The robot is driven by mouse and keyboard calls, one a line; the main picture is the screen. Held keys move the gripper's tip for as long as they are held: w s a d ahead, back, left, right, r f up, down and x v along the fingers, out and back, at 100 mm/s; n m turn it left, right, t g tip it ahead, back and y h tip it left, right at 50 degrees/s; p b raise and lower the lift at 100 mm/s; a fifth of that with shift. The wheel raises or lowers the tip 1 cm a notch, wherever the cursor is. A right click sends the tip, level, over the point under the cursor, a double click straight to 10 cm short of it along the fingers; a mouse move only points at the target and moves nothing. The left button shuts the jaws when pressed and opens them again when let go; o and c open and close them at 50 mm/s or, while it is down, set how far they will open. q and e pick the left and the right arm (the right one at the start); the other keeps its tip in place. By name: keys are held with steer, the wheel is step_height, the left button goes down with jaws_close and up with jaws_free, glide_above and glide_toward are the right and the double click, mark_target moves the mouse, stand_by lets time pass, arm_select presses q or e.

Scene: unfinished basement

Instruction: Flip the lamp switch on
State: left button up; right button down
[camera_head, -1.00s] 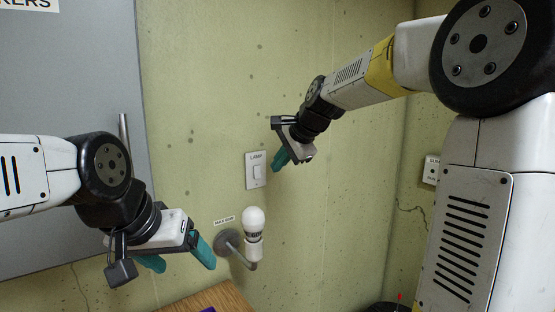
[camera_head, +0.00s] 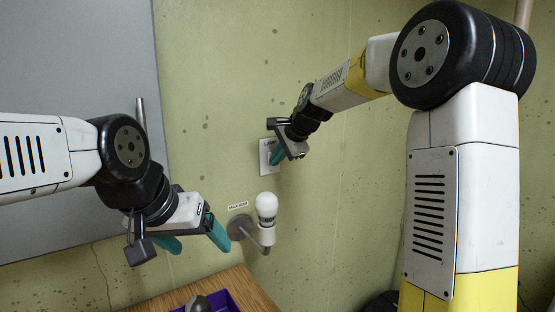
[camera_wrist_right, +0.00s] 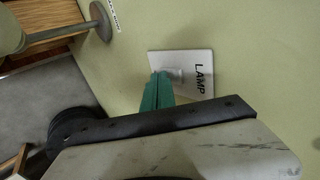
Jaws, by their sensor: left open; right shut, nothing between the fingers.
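The white lamp switch plate (camera_head: 267,160) is on the green wall, partly hidden by my right gripper (camera_head: 276,157). In the right wrist view, the plate (camera_wrist_right: 199,88), lettered LAMP, lies just beyond the teal fingertips (camera_wrist_right: 159,78) of my right gripper. They overlap the rocker area; whether they touch it I cannot tell. The right gripper is shut and empty. The lamp bulb (camera_head: 266,208) is white and looks unlit, on a wall arm below the switch. My left gripper (camera_head: 198,243) is open and empty, left of the lamp.
A grey metal cabinet (camera_head: 70,60) with a vertical handle stands at the left. A wooden surface (camera_head: 255,291) at the bottom carries a purple tray (camera_head: 236,303) with a grey object in it. The lamp's round wall mount (camera_head: 240,228) sticks out below the switch.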

steer(key=shift+w+r, duration=0.1)
stand_by(0.3)
steer(key=shift+a+r, duration=0.1)
steer(key=shift+r, duration=0.6)
